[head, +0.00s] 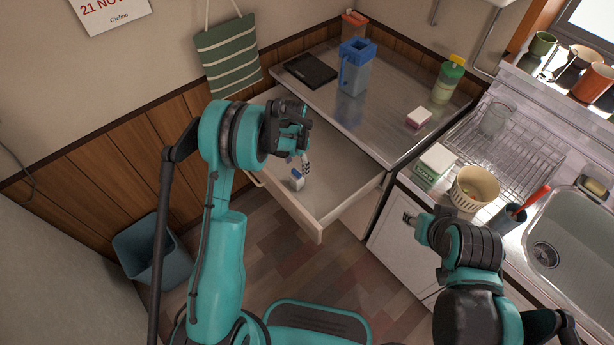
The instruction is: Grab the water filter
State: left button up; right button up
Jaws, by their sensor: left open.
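A small white-and-blue piece (297,180), which looks like the water filter, lies in the open drawer (340,195) under the metal counter. My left gripper (299,163) hangs over the drawer, open, with its fingertips close to this piece. I cannot tell whether they touch it. The wrist hides part of the fingers. A clear pitcher (352,79) with a blue top and handle stands upright on the counter. My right gripper (410,217) is in front of the cabinet by the sink, far from the drawer; its fingers are too small to read.
The counter also holds a black flat slab (310,71), a green-topped bottle (447,82) and a pink-and-white block (418,119). A dish rack (515,150), a cream basket (473,188) and the sink (570,235) are at right. A bin (150,250) stands at left.

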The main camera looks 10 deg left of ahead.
aim_at(297, 171)
pick_arm(q)
notch_tip(297, 171, down, 3)
jog(key=shift+d+b, duration=0.1)
jog(key=shift+b, duration=0.4)
jog(key=f, duration=0.1)
jog(key=f+b, duration=0.1)
jog(key=f, duration=0.1)
jog(key=f+b, duration=0.1)
jog(key=f, duration=0.1)
jog(key=shift+s+f, duration=0.1)
jog(key=shift+s, duration=0.25)
jog(key=shift+c, duration=0.6)
jog(key=c, duration=1.2)
